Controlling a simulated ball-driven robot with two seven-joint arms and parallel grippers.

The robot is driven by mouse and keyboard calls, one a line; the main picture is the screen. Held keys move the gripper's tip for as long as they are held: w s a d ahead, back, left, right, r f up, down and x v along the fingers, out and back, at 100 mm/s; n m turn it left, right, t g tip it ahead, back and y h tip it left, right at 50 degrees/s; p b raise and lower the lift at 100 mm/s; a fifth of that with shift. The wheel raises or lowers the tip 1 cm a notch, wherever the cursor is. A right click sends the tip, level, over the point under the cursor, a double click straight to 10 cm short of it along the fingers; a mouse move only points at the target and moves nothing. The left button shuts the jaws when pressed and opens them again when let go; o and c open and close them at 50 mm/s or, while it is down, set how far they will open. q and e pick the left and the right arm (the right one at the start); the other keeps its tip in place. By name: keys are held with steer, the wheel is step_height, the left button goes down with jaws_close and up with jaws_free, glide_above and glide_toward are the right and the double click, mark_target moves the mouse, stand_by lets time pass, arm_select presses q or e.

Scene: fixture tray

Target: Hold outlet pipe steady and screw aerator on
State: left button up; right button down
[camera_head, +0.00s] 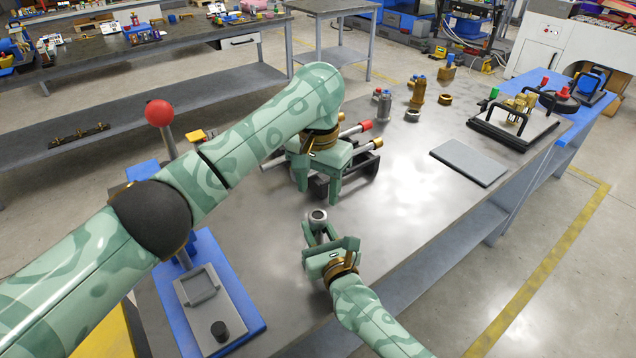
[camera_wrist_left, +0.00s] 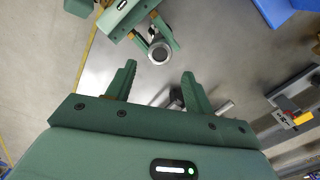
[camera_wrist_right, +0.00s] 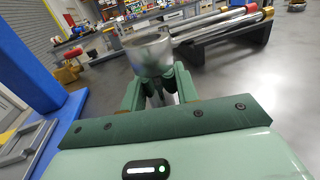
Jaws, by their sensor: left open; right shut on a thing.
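My right gripper (camera_head: 330,240) is shut on a small grey metal cylinder with an open round top, probably the aerator (camera_head: 317,215). It is held upright, and its ring also shows in the left wrist view (camera_wrist_left: 159,53) and the right wrist view (camera_wrist_right: 148,52). My left gripper (camera_head: 320,190) is open, pointing down in front of the black rack (camera_head: 365,165). Metal pipes with red ends (camera_head: 355,130) lie on this rack, partly hidden by my left gripper and arm. I cannot tell which is the outlet pipe. Nothing shows between the left fingers.
A blue-based press with a red knob (camera_head: 159,112) stands at left. Brass and grey fittings (camera_head: 418,92) stand at the back. A grey plate (camera_head: 468,161) and a black-framed tray (camera_head: 475,125) lie at right. The table centre right of the grippers is clear.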

mark_target(318, 218)
arm_select(q)
step_height(318, 218, down, 8)
steer(key=shift+r, duration=0.15)
arm_select(e)
steer(key=shift+f, duration=0.1)
arm_select(q)
steer(key=c, duration=1)
steer(key=m, duration=1.4)
steer(key=shift+m, duration=0.4)
steer(key=o, duration=1.1)
